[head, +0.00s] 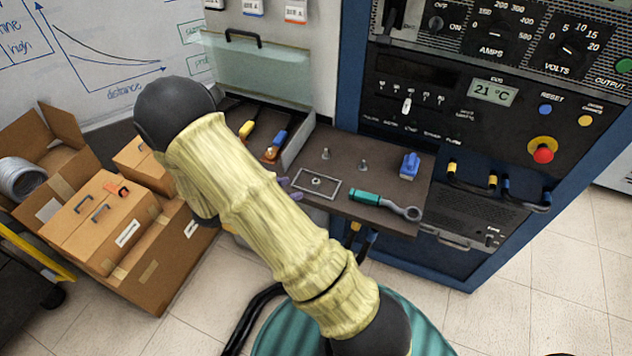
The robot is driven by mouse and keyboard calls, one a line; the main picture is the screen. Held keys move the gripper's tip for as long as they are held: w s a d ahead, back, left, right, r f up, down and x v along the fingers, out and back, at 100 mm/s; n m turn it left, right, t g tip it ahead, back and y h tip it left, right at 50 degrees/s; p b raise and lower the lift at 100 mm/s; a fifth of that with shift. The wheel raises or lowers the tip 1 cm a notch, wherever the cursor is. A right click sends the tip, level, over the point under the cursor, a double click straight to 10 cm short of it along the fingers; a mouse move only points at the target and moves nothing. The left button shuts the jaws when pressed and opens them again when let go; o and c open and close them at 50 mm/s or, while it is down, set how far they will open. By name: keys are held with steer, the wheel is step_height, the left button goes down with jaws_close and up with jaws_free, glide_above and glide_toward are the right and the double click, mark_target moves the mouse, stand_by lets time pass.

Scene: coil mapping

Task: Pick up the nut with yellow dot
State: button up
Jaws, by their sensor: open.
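On the brown shelf (345,215), a small grey nut (316,181) lies inside a pale rectangular outline. It is too small to tell whether it has a yellow dot. Two upright metal studs stand behind it, a left stud (326,153) and a right stud (363,166). My gripper (290,188) shows only as two purple fingertips past the edge of my arm's yellow sleeve. The tips are apart and open, just left of the outline, and not visibly touching the nut. The rest of the gripper is hidden behind the arm.
A teal-handled wrench (385,205) lies at the shelf's front right, and a blue block-shaped part (410,165) sits behind it. An open lidded case (255,75) is at the left. The instrument rack (470,150) rises behind. Cardboard boxes (100,220) stand on the left floor.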

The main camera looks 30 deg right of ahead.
mark_target(316, 181)
steer(key=shift+x, duration=1.55)
steer(key=shift+d, duration=0.1)
steer(key=x, duration=0.5)
steer(key=shift+w+f+p, duration=0.1)
steer(key=shift+w+p, duration=0.1)
steer(key=shift+p, duration=0.2)
jaws_close()
step_height(316, 181, up, 10)
